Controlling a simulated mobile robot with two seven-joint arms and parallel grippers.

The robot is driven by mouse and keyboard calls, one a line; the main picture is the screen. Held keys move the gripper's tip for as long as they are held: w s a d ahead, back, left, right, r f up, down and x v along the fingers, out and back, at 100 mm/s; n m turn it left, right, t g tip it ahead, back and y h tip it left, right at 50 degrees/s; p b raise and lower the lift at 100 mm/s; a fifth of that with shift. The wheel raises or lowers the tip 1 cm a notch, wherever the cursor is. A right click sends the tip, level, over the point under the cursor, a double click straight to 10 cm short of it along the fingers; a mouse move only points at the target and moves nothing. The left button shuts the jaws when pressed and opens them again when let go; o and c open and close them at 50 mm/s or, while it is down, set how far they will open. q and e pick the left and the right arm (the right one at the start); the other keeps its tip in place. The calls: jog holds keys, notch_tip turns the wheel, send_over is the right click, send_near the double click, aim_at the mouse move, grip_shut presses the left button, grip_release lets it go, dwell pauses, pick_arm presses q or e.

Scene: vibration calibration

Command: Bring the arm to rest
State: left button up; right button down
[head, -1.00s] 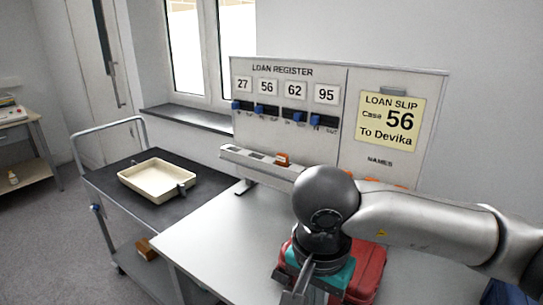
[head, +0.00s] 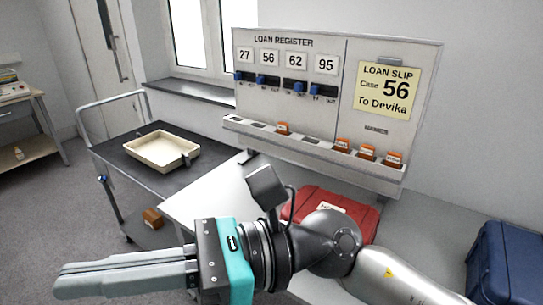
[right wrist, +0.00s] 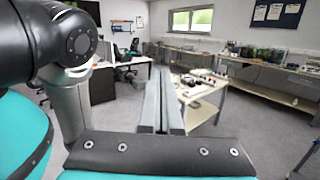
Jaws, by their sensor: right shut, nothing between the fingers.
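My right gripper (head: 62,280) reaches in from the lower right of the head view. Its forearm lies low across the front of the table, and its fingers point left, past the table's left edge. The fingers are closed together with nothing between them. In the right wrist view the shut fingers (right wrist: 164,75) point out into the open room and touch nothing. My left gripper is in neither view.
A red case (head: 330,206) lies on the table close behind my right wrist; a blue case (head: 502,262) stands at right. The register board (head: 290,105) has orange tags on its ledge. A trolley (head: 115,152) with a cream tray (head: 155,150) stands left.

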jog(key=w+d+r+m+t, duration=0.3)
jog(key=w+d+m+t, duration=0.3)
jog(key=m+t, duration=0.7)
jog(key=w+d+r+m+t, duration=0.35)
jog(key=w+m+t, duration=0.6)
jog(key=m, duration=0.55)
jog(key=w+d+f+m+h, duration=0.2)
jog(key=d+f+m+h, duration=0.65)
jog(key=f+m, duration=0.2)
jog(key=w+d+f+m+h, duration=0.2)
jog(key=d+f+m+h, duration=0.5)
jog(key=f+m+h, duration=0.3)
jog(key=s+d+f+m+g, duration=0.3)
jog(key=s+f+g, duration=0.4)
jog(key=s+f, duration=0.35)
jog(key=s+d+f+m+g, duration=0.2)
jog(key=s+f+m+g, duration=0.3)
jog(key=s+f, duration=0.55)
notch_tip(320, 180, down, 23)
jog(key=s+n+g, duration=0.2)
jog(key=s+d+f+g, duration=0.1)
jog(key=s+d+f, duration=0.1)
jog(key=s+f, duration=1.1)
jog(key=shift+s+d, duration=0.35)
jog(key=shift+s, duration=0.45)
